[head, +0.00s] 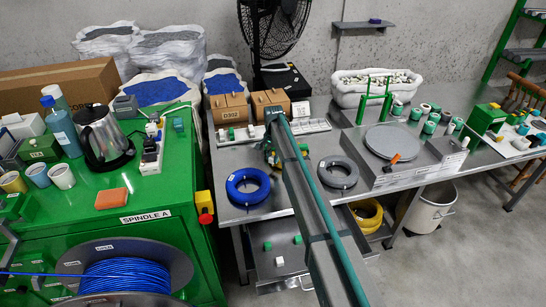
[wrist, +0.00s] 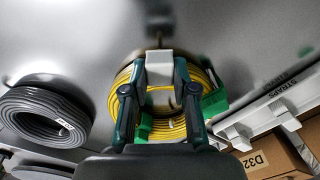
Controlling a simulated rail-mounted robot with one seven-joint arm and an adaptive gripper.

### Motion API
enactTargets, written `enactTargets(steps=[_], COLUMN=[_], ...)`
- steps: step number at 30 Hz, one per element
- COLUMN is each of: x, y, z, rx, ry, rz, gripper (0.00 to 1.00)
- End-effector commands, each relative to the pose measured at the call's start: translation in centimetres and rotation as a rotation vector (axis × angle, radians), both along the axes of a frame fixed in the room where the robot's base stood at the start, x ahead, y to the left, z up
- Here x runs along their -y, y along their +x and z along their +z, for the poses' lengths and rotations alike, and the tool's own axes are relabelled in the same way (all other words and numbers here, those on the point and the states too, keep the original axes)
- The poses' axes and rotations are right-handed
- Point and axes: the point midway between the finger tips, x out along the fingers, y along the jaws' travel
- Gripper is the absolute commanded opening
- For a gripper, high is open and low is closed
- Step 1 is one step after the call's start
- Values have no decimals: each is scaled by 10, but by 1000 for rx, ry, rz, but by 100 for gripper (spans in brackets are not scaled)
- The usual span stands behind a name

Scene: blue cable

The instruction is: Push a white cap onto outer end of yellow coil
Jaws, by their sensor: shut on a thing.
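My gripper (wrist: 160,76) is shut on a small white cap (wrist: 159,65), which sits between its two fingertips in the wrist view. A yellow coil (wrist: 126,78) lies behind the fingers, partly hidden by them. The cap overlaps the coil's edge in the picture; I cannot tell whether it touches or is on a cable end. A green piece (wrist: 216,101) shows at the coil's right side, and another green piece (wrist: 145,127) shows between the fingers. In the head view my gripper (head: 272,152) is mostly hidden by my arm, and so is this coil.
A grey coil (wrist: 42,116) lies left of the gripper in the wrist view. A blue coil (head: 247,187) lies on the steel bench in the head view. A white strap rack (wrist: 265,115) and cardboard boxes (head: 229,108) stand close by. Another yellow coil (head: 366,216) is on the lower shelf.

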Motion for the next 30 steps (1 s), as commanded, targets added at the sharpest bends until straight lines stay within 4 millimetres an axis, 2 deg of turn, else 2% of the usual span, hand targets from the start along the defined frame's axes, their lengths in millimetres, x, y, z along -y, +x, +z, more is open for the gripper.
enactTargets(steps=[30], x=[0], y=[0], z=[-6], rx=[0], ry=[0], rz=[0], gripper=[10])
